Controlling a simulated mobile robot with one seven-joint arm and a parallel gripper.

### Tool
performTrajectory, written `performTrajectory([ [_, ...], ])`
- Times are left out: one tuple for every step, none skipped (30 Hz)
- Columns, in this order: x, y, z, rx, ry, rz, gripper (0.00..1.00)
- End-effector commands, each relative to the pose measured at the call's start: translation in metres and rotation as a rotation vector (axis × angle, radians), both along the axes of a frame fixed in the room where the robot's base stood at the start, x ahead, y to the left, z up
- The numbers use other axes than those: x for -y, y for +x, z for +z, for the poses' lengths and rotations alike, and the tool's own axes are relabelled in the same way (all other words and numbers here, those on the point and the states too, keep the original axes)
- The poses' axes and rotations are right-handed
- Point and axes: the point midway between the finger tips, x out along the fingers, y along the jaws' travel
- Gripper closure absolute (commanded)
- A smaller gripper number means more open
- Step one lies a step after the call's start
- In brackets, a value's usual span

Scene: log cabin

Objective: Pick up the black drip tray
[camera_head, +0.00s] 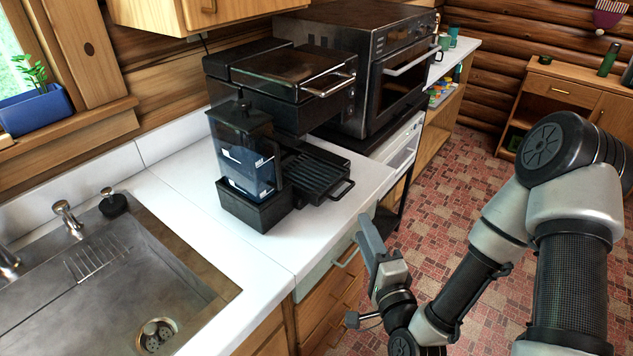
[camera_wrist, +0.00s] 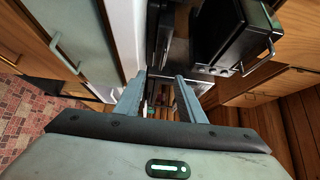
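The black drip tray (camera_head: 318,174) has a ribbed top and a loop handle at its front. It sits level at the base of the black coffee machine (camera_head: 290,85), over the white counter. My gripper (camera_head: 368,232) is in front of the counter edge, to the right of and nearer than the tray, and touches nothing that I can see. In the wrist view its two fingers (camera_wrist: 162,77) stand apart with nothing between them. I cannot make out the drip tray for sure in the wrist view.
A dark water tank (camera_head: 248,165) stands left of the tray, close to it. A large oven (camera_head: 365,60) stands behind. The steel sink (camera_head: 110,275) is at the left. White counter (camera_head: 310,225) is bare in front of the tray. Drawers with handles (camera_head: 345,257) lie below.

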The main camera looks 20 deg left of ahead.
Motion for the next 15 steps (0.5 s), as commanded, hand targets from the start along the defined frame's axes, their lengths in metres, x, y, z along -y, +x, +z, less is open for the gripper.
performTrajectory([
  [-0.003, 0.005, -0.008, 0.009, -0.001, 0.0, 0.64],
  [-0.005, 0.008, -0.008, 0.009, -0.001, 0.001, 0.64],
  [-0.007, 0.011, -0.008, 0.009, -0.003, 0.001, 0.64],
  [-0.009, 0.014, -0.008, 0.009, -0.002, 0.001, 0.64],
  [-0.013, 0.02, -0.008, 0.01, -0.002, 0.001, 0.64],
  [-0.017, 0.029, -0.008, 0.011, -0.003, 0.001, 0.64],
  [-0.021, 0.034, -0.007, 0.01, -0.002, 0.002, 0.64],
  [-0.024, 0.04, -0.002, 0.007, -0.003, 0.0, 0.64],
  [-0.029, 0.047, 0.002, 0.005, -0.002, 0.001, 0.64],
  [-0.033, 0.053, 0.001, 0.002, -0.002, 0.002, 0.64],
  [-0.036, 0.058, 0.001, 0.003, -0.002, 0.001, 0.64],
  [-0.04, 0.066, 0.001, 0.002, -0.003, 0.0, 0.64],
  [-0.043, 0.071, 0.001, 0.002, -0.002, 0.0, 0.64],
  [-0.046, 0.075, 0.001, 0.002, -0.003, 0.001, 0.64],
  [-0.05, 0.081, 0.001, 0.002, -0.003, 0.001, 0.64],
])
